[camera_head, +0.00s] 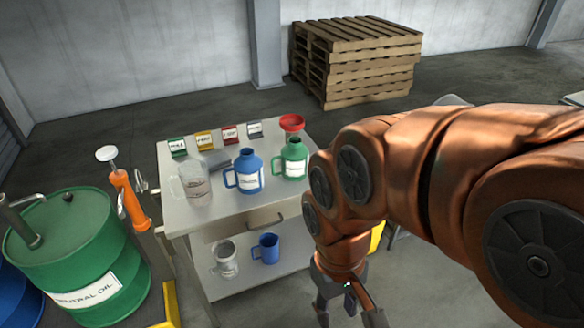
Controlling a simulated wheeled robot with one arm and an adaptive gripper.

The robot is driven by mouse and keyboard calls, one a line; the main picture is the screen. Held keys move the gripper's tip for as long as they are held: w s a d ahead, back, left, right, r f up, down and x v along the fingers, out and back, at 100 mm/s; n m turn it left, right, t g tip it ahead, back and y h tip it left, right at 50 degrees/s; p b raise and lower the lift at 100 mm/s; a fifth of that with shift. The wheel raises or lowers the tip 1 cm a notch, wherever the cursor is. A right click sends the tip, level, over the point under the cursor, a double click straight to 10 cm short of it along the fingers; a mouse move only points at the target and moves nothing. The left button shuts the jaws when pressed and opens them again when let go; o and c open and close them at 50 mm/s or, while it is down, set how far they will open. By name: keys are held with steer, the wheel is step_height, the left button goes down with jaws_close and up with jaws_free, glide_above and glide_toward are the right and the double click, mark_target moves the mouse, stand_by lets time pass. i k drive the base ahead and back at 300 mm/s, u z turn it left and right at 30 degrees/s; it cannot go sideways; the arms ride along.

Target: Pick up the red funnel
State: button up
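The red funnel (292,122) shows at the far right corner of the table top, wide mouth up. It is just above the neck of a green jug (291,161) in the picture; I cannot tell whether it sits in the jug or stands behind it. My gripper (348,316) hangs low at the bottom edge of the view, right of the table and well apart from the funnel. Its fingers are spread with nothing seen between them, though the tips are partly cut off. My copper arm fills the right side.
A blue jug (248,173) and a clear jug (194,183) stand on the table (222,210), with several small labelled cards behind. A blue mug (266,249) is on the lower shelf. A green drum (80,235) stands left; pallets (357,58) are at the back.

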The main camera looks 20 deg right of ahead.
mark_target(290, 123)
steer(key=k, duration=0.45)
steer(key=u, duration=0.85)
steer(key=i, duration=1)
steer(key=z, duration=0.55)
steer(key=i, duration=0.75)
steer(key=z, duration=0.75)
